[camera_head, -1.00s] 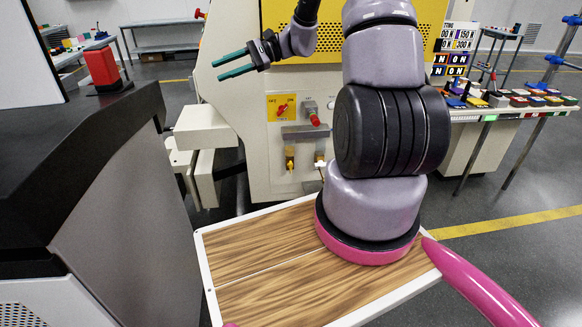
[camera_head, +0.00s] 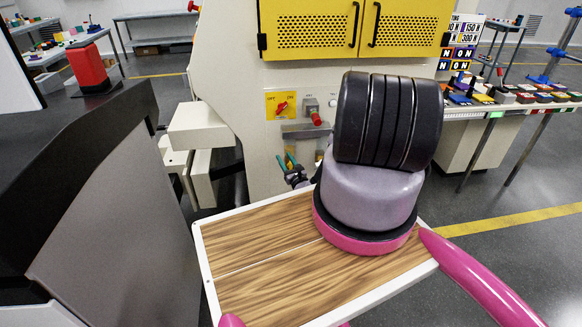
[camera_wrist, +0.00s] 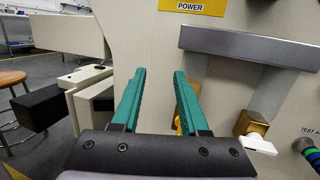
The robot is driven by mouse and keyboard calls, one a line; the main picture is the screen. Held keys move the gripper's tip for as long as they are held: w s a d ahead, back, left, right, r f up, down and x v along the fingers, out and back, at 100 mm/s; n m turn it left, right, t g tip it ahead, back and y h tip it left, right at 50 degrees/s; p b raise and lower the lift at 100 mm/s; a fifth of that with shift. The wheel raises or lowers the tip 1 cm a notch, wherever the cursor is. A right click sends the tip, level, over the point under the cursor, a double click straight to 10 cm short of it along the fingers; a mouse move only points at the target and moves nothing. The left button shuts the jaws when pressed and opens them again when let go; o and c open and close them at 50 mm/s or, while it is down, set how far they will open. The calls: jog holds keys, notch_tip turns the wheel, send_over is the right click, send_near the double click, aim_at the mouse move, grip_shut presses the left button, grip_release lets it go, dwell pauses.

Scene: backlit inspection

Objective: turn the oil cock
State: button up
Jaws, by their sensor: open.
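My gripper (camera_head: 286,160) is low against the cream machine front, under a grey bar (camera_wrist: 250,46). In the wrist view its two green fingers (camera_wrist: 160,75) are open and apart, with nothing held between them. A cock with a yellow handle (camera_wrist: 178,124) shows only as a sliver, mostly hidden by the right finger. A second cock, with a brass body and a white handle (camera_wrist: 258,145), is to the right of the fingers, clear of them. I cannot read which cock is the oil one. In the head view my gripper and arm hide much of this area.
Above are a red switch on a yellow plate (camera_head: 281,104) and a red knob (camera_head: 316,118). Pale boxes (camera_head: 200,127) jut out at the machine's left. A dark-topped cabinet (camera_head: 90,170) stands at the left front. A blue-and-green part (camera_wrist: 310,155) is at the wrist view's right edge.

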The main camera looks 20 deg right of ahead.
aim_at(291, 166)
jog(key=s+d+f+m+g+h, duration=0.2)
jog(key=s+f+m+h, duration=0.3)
jog(key=f, duration=0.5)
jog(key=shift+n, duration=0.7)
jog(key=x, duration=1)
jog(key=shift+d, duration=0.15)
jog(key=shift+c, duration=0.3)
grip_shut()
